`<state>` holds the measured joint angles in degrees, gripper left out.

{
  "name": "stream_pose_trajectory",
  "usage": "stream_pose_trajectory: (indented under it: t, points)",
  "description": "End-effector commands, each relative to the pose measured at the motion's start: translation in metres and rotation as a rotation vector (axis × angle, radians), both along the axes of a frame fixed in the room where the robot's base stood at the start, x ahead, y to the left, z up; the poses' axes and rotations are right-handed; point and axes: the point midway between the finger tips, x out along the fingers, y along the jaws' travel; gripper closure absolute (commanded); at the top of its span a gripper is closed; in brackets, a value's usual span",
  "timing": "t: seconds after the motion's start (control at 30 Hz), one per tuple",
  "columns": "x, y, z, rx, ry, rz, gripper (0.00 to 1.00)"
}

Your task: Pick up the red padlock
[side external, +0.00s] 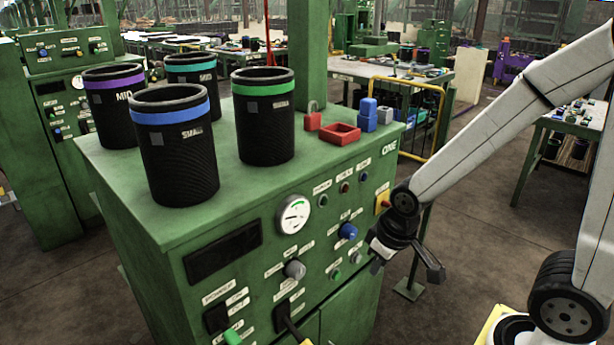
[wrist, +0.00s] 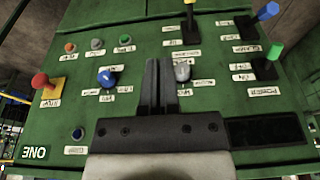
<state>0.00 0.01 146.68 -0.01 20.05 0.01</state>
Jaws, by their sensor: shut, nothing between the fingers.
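The red padlock (side external: 312,121) stands on the green cabinet's top, toward its back right, behind a small red tray (side external: 340,133). My gripper (side external: 438,274) is off the cabinet's right front side, well below the top and apart from the padlock. In the wrist view my gripper (wrist: 158,64) shows its two dark fingers together, with nothing between them, in front of the control panel. The padlock is not in the wrist view.
Several black sleeves with coloured bands stand on the cabinet top (side external: 232,190), left of the padlock. A blue block (side external: 367,117) and a grey block (side external: 385,116) are right of it. Knobs and levers stick out of the panel, including a red knob (wrist: 40,81).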

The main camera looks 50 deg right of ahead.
Motion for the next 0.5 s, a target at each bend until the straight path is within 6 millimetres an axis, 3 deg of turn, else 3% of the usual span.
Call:
stream_pose_trajectory:
  t: [0.03,0.2,0.3,0.5]
  points:
    - [0.0,0.0,0.0,0.0,0.0,0.0,0.81]
    - [0.0,0.0,0.0,0.0,0.0,0.0,0.27]
    - [0.0,0.0,0.0,0.0,0.0,0.0,0.0]
    - [0.0001,0.0,0.0001,0.0,0.0,0.0,0.0]
